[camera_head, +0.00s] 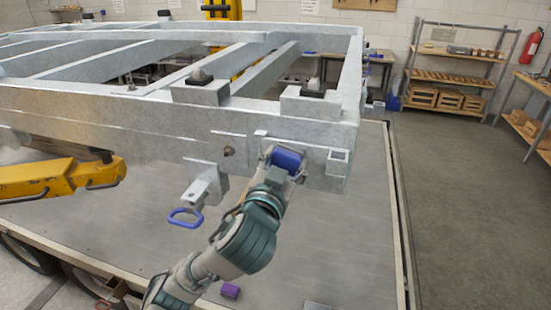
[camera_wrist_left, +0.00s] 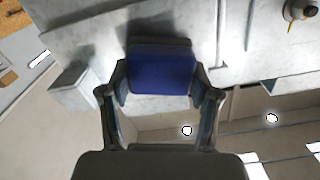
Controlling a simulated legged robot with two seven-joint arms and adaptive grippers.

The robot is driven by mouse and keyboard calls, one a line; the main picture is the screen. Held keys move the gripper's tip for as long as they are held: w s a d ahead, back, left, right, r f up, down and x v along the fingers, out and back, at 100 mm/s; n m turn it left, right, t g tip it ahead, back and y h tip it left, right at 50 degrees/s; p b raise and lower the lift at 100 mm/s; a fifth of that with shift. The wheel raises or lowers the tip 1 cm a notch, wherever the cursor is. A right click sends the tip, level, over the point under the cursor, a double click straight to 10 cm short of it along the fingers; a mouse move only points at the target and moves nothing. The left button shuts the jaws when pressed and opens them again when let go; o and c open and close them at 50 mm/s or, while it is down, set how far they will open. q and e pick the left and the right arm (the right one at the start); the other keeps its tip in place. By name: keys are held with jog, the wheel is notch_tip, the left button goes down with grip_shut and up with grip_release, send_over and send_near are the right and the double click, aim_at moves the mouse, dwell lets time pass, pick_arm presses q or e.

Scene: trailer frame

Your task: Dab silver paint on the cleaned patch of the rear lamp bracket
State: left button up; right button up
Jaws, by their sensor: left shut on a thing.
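My left gripper (camera_head: 284,158) is shut on a blue block-like pad (camera_head: 289,157) at the end beam of the grey galvanized trailer frame (camera_head: 130,117). In the left wrist view, both fingers of the left gripper (camera_wrist_left: 160,98) clasp the sides of the blue pad (camera_wrist_left: 161,70). The pad's far face lies close to the grey metal; I cannot tell whether it touches. A small square-tube bracket (camera_head: 338,161) sticks out just right of the gripper; it may be the lamp bracket. The cleaned patch cannot be made out, and no silver paint shows clearly. My right gripper is out of view.
A metal fitting (camera_head: 205,185) with a blue loop handle (camera_head: 185,218) hangs below the beam, left of my arm. A yellow arm (camera_head: 55,178) stands at far left. Shelves (camera_head: 455,75) stand well back right.

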pick_arm(q)
jog(key=shift+s+d, duration=0.25)
jog(key=shift+d, duration=0.45)
jog(key=shift+w+d, duration=0.1)
jog(key=shift+w+a, duration=0.25)
jog(key=shift+a, duration=0.45)
jog(key=shift+w+a, duration=0.2)
jog(key=shift+a, duration=0.5)
jog(key=shift+w+a, duration=0.25)
jog(key=shift+a, duration=0.45)
jog(key=shift+s, duration=0.1)
jog(key=v, duration=0.4)
jog(key=shift+s+d+p, duration=0.1)
jog(key=shift+s+p, duration=0.1)
jog(key=shift+p, duration=0.1)
jog(key=shift+s+a, duration=0.3)
jog(key=shift+s, duration=0.35)
jog(key=shift+s, duration=0.1)
jog(key=v, duration=0.3)
jog(key=shift+r+p, duration=0.1)
jog(key=shift+p, duration=0.2)
